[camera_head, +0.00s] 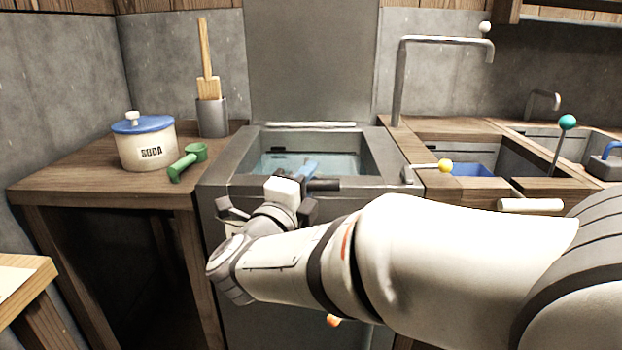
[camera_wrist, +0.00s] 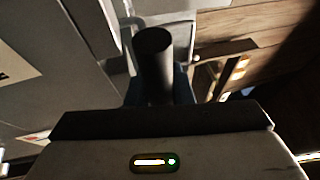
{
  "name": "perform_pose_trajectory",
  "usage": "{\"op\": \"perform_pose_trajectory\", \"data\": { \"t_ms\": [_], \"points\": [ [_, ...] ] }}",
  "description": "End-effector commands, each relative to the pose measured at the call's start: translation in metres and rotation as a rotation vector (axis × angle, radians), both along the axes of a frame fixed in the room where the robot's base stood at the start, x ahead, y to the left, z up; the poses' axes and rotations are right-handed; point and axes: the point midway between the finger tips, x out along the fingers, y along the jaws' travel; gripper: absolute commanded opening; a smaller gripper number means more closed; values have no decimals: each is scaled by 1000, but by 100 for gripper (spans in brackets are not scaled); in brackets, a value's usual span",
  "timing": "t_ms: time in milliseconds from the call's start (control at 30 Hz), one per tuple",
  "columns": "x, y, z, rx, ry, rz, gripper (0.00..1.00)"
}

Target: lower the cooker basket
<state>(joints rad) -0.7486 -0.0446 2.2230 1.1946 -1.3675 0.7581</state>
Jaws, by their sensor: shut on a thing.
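The cooker (camera_head: 215,190) is a grey metal unit with a square open well. Bluish water (camera_head: 285,160) shows inside the well. A dark round handle (camera_head: 326,184), which looks like the cooker basket's, lies at the well's front edge. It also shows as a dark cylinder in the wrist view (camera_wrist: 153,55). My gripper (camera_head: 308,176) is shut on this handle, with blue fingers on either side of it in the wrist view (camera_wrist: 157,88). The basket's body cannot be made out; my gripper and the front rim hide part of the well.
On the left counter (camera_head: 100,190) stand a soda pot (camera_head: 147,145), a green scoop (camera_head: 188,160) and a brush in a grey holder (camera_head: 212,115). At the right are a yellow-knobbed lever (camera_head: 445,166), a tall tap (camera_head: 398,85) and a teal-knobbed lever (camera_head: 567,122).

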Motion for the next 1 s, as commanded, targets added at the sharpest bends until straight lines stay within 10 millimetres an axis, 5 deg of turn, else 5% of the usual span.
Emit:
{"op": "perform_pose_trajectory", "data": {
  "t_ms": [267,300,533,1000],
  "points": [
    [0,1,2,0,-4,2,0],
    [0,1,2,0,-4,2,24],
    [0,1,2,0,-1,2,41],
    [-18,11,0,-1,0,7,41]
  ]
}}
